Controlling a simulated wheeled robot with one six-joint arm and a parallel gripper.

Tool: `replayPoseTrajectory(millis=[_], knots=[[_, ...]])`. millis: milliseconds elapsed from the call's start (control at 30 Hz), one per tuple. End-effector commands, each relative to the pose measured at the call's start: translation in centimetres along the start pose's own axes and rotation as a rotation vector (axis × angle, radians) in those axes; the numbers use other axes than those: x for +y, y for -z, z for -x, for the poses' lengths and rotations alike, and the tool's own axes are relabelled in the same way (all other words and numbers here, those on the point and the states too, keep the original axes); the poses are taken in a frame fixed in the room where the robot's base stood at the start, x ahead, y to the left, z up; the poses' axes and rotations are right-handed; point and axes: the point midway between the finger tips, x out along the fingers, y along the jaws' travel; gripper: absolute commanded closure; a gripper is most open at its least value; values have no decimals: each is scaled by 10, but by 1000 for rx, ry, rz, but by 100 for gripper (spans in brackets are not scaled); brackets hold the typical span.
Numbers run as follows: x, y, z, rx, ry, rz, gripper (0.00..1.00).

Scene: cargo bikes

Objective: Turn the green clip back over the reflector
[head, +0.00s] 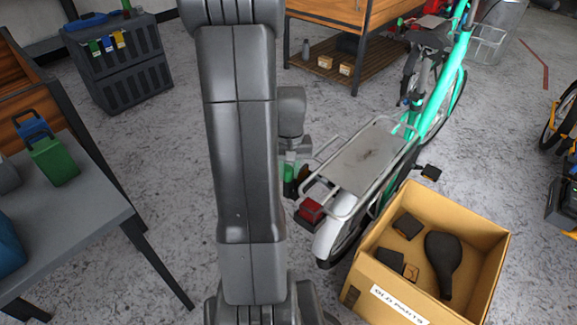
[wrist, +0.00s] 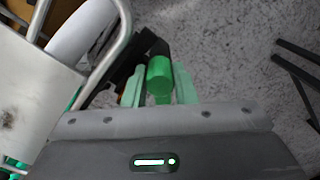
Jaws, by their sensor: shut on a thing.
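My gripper (wrist: 158,88) is shut on the green clip (wrist: 160,72), which sits between its two pale fingers in the wrist view. A black piece adjoins the clip's far end. In the head view my gripper (head: 291,176) is at the rear left of the teal bike's rack, mostly behind my own arm, and only a bit of green shows there. The red reflector (head: 311,209) is at the rack's rear end, just below and right of the gripper. I cannot tell whether the clip touches the reflector.
The silver rack (head: 365,155) lies close to the right of my gripper. A cardboard box of old parts (head: 465,212) stands by the rear wheel. A grey table (head: 90,200) with a green case (head: 55,162) is at left. Floor between table and bike is clear.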

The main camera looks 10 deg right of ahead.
Motion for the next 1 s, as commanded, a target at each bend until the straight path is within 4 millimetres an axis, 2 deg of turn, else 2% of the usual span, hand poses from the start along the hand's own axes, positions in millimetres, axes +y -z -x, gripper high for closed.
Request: replayPoseTrajectory(millis=[600,1000], knots=[[0,0,2,1,0,-563,98],[0,0,1,1,0,-784,98]])
